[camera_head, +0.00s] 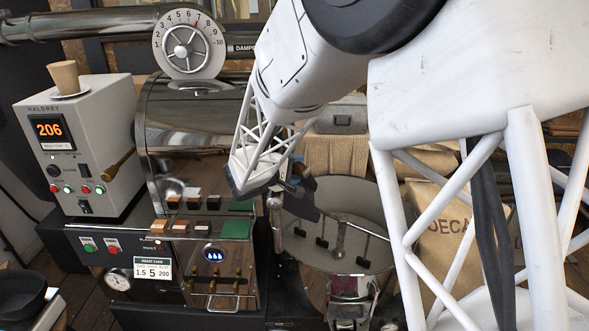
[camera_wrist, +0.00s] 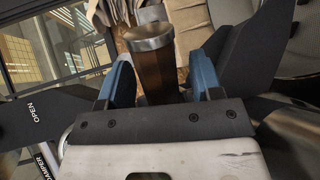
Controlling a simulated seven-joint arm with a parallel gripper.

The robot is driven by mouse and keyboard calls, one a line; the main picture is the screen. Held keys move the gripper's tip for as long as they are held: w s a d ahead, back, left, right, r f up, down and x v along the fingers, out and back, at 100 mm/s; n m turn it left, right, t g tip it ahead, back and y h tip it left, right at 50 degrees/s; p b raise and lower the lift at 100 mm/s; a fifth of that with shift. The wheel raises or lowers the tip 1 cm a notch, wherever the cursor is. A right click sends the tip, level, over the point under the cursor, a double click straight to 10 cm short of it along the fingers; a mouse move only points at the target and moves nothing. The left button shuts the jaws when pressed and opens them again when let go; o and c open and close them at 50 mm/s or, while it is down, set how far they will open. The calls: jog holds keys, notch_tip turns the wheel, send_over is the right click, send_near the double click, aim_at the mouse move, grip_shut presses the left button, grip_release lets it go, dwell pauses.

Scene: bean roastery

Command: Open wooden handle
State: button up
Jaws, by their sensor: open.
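In the wrist view a brown wooden handle (camera_wrist: 157,72) with a metal end cap stands between the two blue fingers of my gripper (camera_wrist: 163,84). The fingers are open, with a gap showing on each side of the handle. In the head view my gripper (camera_head: 290,186) is beside the front of the metal roaster drum, above the left side of the round cooling tray (camera_head: 372,248). The handle is mostly hidden there behind the gripper. A black plate marked OPEN (camera_wrist: 34,112) lies left of the gripper in the wrist view.
A grey control box (camera_head: 75,140) with a 206 display and a cup on top stands at the left. A round dial (camera_head: 188,44) sits above the drum. A panel with buttons and small levers (camera_head: 205,262) is below. A DECAF-type sack (camera_head: 440,222) stands behind my arm.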

grip_shut()
jog(key=s+d, duration=0.5)
jog(key=d, duration=0.3)
jog(key=shift+s+d, duration=0.35)
jog(key=shift+s, duration=0.05)
dwell(0.3)
grip_release()
dwell(0.4)
jog(key=v, duration=0.7)
jog(key=shift+s+a, duration=0.25)
jog(key=shift+s, duration=0.05)
jog(key=shift+r, duration=0.1)
